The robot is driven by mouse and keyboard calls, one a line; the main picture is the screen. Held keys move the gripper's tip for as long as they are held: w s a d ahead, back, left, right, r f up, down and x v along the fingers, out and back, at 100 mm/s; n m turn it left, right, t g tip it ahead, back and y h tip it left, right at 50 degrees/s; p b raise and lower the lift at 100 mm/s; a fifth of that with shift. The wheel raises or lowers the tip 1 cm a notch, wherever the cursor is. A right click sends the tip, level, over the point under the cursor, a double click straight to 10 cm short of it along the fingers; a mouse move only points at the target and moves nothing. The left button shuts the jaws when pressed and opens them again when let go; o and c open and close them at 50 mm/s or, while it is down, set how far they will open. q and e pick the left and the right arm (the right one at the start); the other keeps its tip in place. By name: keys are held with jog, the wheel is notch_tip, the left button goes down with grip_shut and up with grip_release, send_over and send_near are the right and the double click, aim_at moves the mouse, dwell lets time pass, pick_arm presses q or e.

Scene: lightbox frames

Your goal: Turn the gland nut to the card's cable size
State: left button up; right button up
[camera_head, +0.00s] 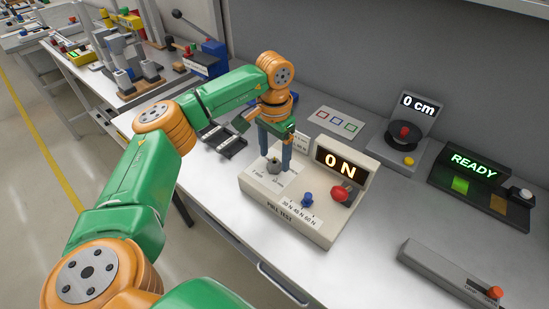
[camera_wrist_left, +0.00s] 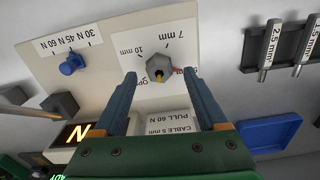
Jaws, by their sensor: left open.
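The card (camera_wrist_left: 167,127) reads CABLE 5 mm, PULL 60 N. My left gripper (camera_wrist_left: 159,74) is open, its two blue fingers on either side of the nut in the picture, with gaps visible. In the head view the fingers point down over the nut (camera_head: 273,164). My right gripper is out of view.
The box carries a display (camera_head: 340,163) reading 0 N, a blue knob (camera_head: 307,198) marked 30, 45 and 60 N, and a red knob (camera_head: 342,194). A black rack (camera_wrist_left: 283,48) with metal rods and a blue tray (camera_wrist_left: 268,134) are nearby. A READY unit (camera_head: 475,184) stands right.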

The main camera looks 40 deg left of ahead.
pick_arm(q)
notch_tip(320, 180, up, 6)
jog(key=shift+f, duration=0.25)
